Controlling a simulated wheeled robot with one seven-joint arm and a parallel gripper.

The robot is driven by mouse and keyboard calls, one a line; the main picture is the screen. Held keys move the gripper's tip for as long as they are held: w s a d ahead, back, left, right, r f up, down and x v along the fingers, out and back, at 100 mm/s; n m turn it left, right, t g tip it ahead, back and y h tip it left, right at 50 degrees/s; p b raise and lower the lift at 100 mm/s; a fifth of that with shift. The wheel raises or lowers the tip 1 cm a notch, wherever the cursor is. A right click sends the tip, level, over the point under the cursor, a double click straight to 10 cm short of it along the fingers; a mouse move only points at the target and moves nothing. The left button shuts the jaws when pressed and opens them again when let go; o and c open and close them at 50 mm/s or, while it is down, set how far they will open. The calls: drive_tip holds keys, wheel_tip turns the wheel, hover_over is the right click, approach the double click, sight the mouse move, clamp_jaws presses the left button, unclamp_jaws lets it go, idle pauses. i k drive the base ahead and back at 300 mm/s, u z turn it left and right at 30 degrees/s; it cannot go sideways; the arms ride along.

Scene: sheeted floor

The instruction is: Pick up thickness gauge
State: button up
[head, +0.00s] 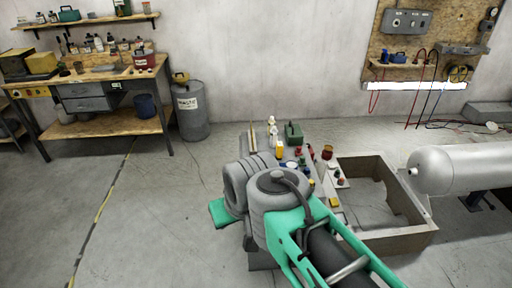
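I cannot pick out the thickness gauge for certain. A cluster of small items sits just beyond my arm in the middle of the head view. In it are a green box (293,134), a yellow item (280,150), white bottles (272,131), a dark red jar (327,152) and several tiny coloured pieces. My grey and green arm fills the lower centre and hides part of this cluster. My gripper's fingers do not show, so I cannot see whether they hold anything.
An open grey bin (412,241) stands right of the cluster, with a large grey cylinder (465,169) beyond it. A workbench (105,77) and a lidded drum (190,112) stand at the back left. The floor at front left is clear.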

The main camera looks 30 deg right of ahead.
sight(279, 146)
drive_tip(key=u, duration=0.4)
drive_tip(key=i, duration=2.85)
drive_tip(key=z, duration=1)
drive_tip(key=i, duration=0.6)
drive_tip(key=z, duration=0.45)
